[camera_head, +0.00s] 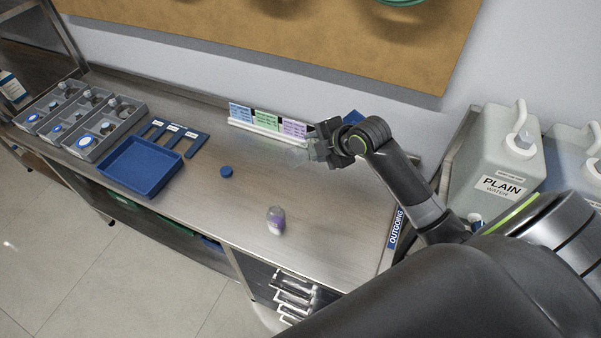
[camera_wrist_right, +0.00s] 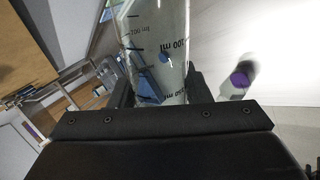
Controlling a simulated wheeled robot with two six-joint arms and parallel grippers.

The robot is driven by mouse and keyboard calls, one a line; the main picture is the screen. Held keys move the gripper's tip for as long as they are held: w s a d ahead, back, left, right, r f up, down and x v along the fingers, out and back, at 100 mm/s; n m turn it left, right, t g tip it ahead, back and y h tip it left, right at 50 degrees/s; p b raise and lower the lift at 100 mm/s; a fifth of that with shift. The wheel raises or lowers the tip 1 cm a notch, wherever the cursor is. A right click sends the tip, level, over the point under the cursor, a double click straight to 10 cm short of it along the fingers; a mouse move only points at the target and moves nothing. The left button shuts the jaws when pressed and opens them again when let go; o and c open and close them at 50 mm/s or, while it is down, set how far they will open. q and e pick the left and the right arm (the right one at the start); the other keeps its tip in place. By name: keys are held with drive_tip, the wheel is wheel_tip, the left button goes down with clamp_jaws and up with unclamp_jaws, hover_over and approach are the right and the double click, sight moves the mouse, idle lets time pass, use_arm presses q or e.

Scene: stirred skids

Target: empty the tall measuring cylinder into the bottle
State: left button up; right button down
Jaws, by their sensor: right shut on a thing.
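My right gripper (camera_head: 326,148) is shut on the tall measuring cylinder, above the back of the bench. The clear cylinder (camera_wrist_right: 157,45) shows between the jaws in the right wrist view, with dark volume marks. In the head view it is a faint see-through shape (camera_head: 293,156) left of the gripper and seems tilted; how much liquid it holds I cannot tell. The bottle (camera_head: 276,220), small with purple on it, stands on the bench nearer the front, apart from the cylinder. It also shows blurred in the right wrist view (camera_wrist_right: 238,82). My left gripper is out of view.
A round blue cap (camera_head: 226,171) lies on the bench. A blue tray (camera_head: 142,167) and grey boxes (camera_head: 98,125) with bottles stand at the left. Coloured cards (camera_head: 268,119) stand along the back. A PLAIN WATER jug (camera_head: 497,160) is at the right. The bench around the bottle is clear.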

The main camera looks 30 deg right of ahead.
drive_tip(key=shift+w+d+r+m+y, duration=0.15)
drive_tip(key=shift+d+m+y, duration=0.55)
drive_tip(key=shift+y, duration=0.4)
drive_tip(key=shift+d+m+y+b, duration=0.5)
drive_tip(key=shift+d+y+b, duration=0.15)
drive_tip(key=shift+y+b, duration=0.55)
drive_tip(key=shift+d+r+m+y+b, duration=0.1)
drive_tip(key=shift+d+m+y+b, duration=0.25)
drive_tip(key=shift+b, duration=0.5)
drive_tip(key=d+m+y+b, duration=0.1)
drive_tip(key=y+b, duration=0.1)
drive_tip(key=b, duration=0.1)
drive_tip(key=d+r+m+t+y+b, duration=0.1)
drive_tip(key=m+b, duration=0.1)
drive_tip(key=b, duration=0.1)
drive_tip(key=m+y+b, duration=0.1)
drive_tip(key=y+b, duration=0.1)
drive_tip(key=b, duration=0.2)
drive_tip(key=shift+w+d+r+t+y, duration=0.25)
drive_tip(key=shift+d+r+t+y, duration=0.05)
drive_tip(key=shift+d+y, duration=0.1)
drive_tip(key=shift+r+m+t+y+b, duration=0.25)
drive_tip(key=shift+r+m+t+b, duration=0.1)
drive_tip(key=shift+m, duration=0.2)
drive_tip(key=shift+d, duration=0.1)
drive_tip(key=shift+r, duration=0.15)
